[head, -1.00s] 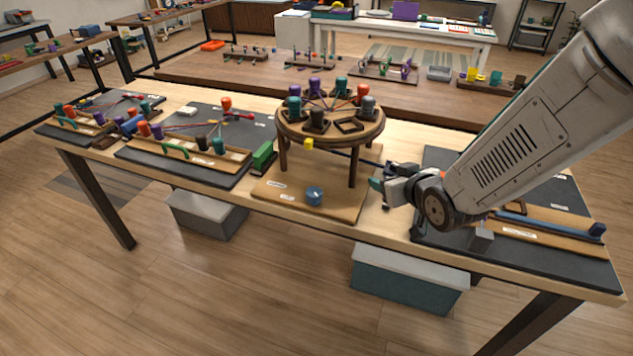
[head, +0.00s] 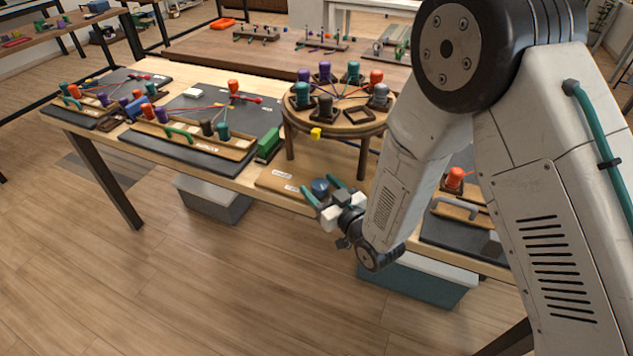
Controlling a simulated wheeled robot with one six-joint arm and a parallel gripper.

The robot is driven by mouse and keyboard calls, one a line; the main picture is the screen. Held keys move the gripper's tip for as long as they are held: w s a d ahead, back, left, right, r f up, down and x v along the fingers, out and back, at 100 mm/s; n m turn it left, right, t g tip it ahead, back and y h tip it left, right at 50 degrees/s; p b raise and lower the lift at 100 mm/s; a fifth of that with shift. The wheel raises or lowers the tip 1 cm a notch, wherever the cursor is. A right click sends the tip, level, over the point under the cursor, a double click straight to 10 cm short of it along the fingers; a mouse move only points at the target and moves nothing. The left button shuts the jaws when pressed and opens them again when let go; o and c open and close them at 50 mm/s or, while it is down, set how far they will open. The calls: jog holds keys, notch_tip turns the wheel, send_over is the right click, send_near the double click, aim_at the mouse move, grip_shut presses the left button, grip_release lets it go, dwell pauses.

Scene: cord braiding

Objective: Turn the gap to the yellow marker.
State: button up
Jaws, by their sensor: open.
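The round wooden braiding disc (head: 338,127) stands on legs and carries several coloured bobbins with cords meeting near its middle. The gap, an empty square holder (head: 358,115), is at the front right of the disc. The yellow marker (head: 316,133) is at the front rim, left of the gap; a dark bobbin (head: 323,105) sits behind the marker. A blue knob (head: 320,186) is on the stand's wooden base (head: 274,181), below the disc. My gripper (head: 323,189) is open, its teal fingers on either side of the knob; I cannot tell whether they touch it.
A green block (head: 268,145) stands left of the disc. Further left are dark boards (head: 180,155) with bobbins and cords. My arm covers much of the table's right side. An orange bobbin (head: 454,177) shows there. Floor in front is clear, with lidded bins under the table.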

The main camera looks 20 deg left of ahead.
jog(key=shift+x, duration=1.15)
jog(key=shift+c, duration=0.3)
jog(key=c, duration=0.9)
jog(key=shift+m+t+h, duration=0.3)
jog(key=shift+t, duration=0.1)
jog(key=m+t+h, duration=0.2)
jog(key=t+h, duration=0.1)
jog(key=shift+m, duration=0.4)
jog(key=m+t+h, duration=0.1)
jog(key=h, duration=0.1)
jog(key=m+t+h, duration=0.1)
jog(key=m+h, duration=0.1)
jog(key=h, duration=0.1)
jog(key=d+m+t+h, duration=0.1)
jog(key=m+h, duration=0.1)
jog(key=shift+w+h, duration=0.25)
jog(key=shift+h, duration=0.05)
jog(key=shift+m+h, duration=0.3)
